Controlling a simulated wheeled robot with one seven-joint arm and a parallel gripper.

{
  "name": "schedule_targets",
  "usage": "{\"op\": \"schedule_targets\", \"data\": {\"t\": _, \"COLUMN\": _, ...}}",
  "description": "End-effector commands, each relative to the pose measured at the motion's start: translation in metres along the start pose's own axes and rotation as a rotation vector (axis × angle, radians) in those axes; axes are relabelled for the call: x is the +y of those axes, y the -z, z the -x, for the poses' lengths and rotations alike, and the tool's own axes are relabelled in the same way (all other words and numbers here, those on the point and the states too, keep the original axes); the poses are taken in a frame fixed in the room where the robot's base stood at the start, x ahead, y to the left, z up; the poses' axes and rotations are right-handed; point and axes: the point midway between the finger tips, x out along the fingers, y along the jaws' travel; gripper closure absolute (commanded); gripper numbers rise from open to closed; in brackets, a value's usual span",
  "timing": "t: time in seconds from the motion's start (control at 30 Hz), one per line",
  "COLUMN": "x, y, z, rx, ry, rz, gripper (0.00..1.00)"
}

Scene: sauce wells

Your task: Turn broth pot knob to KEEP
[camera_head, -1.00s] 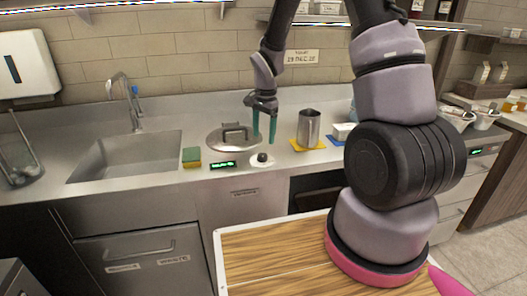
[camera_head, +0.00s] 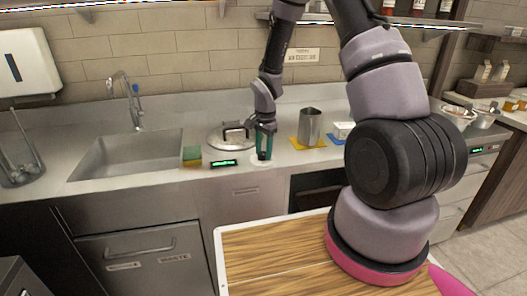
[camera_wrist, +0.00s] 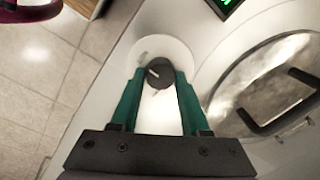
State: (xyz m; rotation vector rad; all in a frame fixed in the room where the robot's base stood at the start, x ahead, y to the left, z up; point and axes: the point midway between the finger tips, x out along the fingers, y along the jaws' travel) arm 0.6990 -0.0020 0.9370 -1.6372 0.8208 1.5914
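The dark round knob (camera_wrist: 160,73) sits on a pale round dial plate (camera_wrist: 174,50) on the counter front. A light pointer line shows on its top. My gripper (camera_head: 264,157) points down at the knob in the head view and mostly hides it. In the wrist view, my gripper's green fingers (camera_wrist: 159,77) stand on both sides of the knob, open, with little room to spare; contact is not clear. The lidded pot (camera_head: 232,133) is set in the counter left of the knob. A small green-lit display (camera_head: 223,163) is beside it, too small to read.
A green and yellow sponge (camera_head: 192,156) lies left of the display, near the sink (camera_head: 130,155). A wooden board (camera_head: 275,260) is in front.

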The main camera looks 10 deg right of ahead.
Motion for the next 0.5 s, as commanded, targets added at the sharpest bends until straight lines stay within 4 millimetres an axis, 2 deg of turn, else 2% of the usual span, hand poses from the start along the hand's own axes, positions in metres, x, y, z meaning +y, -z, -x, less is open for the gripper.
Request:
{"op": "schedule_targets", "data": {"t": 0.27, "x": -0.0004, "y": 0.0, "z": 0.0003, "rx": -0.001, "ry": 0.001, "rz": 0.015, "gripper": 1.0}}
{"op": "schedule_targets", "data": {"t": 0.5, "x": -0.0005, "y": 0.0004, "z": 0.0003, "rx": -0.006, "ry": 0.001, "rz": 0.112, "gripper": 1.0}}
